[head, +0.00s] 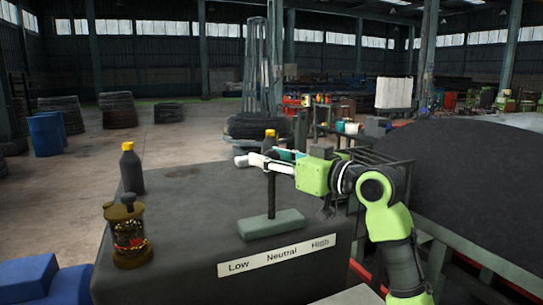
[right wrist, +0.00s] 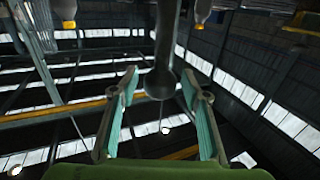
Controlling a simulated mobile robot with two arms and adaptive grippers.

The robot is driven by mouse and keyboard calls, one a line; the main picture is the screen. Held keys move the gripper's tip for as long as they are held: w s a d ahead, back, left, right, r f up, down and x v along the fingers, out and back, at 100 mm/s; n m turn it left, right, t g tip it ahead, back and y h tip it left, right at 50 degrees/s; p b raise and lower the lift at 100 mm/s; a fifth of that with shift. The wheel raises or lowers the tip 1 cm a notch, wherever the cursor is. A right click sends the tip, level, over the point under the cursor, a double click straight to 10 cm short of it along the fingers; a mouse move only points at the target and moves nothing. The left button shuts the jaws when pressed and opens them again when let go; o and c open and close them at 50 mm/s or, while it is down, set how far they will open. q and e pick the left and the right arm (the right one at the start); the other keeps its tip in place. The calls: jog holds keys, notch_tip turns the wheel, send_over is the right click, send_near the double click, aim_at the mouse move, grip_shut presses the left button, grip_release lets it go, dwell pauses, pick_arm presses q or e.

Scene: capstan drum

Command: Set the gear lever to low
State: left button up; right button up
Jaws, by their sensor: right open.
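The gear lever (head: 271,192) is a thin dark stick standing about upright on a grey-green block (head: 270,224). A white label (head: 280,255) on the front of the grey cabinet reads Low, Neutral, High from left to right. The lever stands about above Neutral. My right gripper (head: 266,160) reaches in from the right at the lever's top and hides it there. In the right wrist view the lever's round dark knob (right wrist: 160,83) is between the open, teal-padded fingers of the gripper (right wrist: 159,80), with gaps on both sides. My left gripper is not in view.
On the grey cabinet (head: 190,215) stand a brass-and-glass vessel (head: 128,238) and a dark yellow-capped bottle (head: 131,168) at left. Another such bottle (head: 269,141) shows behind my gripper. A large dark drum (head: 470,175) fills the right. Blue boxes (head: 30,280) lie bottom left.

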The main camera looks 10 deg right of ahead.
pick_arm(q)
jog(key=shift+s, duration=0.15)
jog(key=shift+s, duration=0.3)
pick_arm(e)
grip_shut()
jog(key=shift+s+a+r+n+p, duration=0.1)
jog(key=shift+a+n+p, duration=0.25)
jog(key=shift+a, duration=0.1)
pick_arm(q)
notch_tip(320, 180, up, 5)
jog(key=p, duration=0.4)
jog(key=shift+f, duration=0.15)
pick_arm(e)
jog(key=s+a+f+n+g+h, duration=0.1)
jog(key=a+f+n, duration=0.1)
jog(key=a+n, duration=0.2)
jog(key=a, duration=0.3)
jog(key=shift+s+f+h, duration=0.15)
jog(key=shift+s+h, duration=0.05)
jog(key=shift+h, duration=0.2)
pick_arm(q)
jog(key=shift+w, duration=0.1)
pick_arm(e)
jog(key=shift+a, duration=0.1)
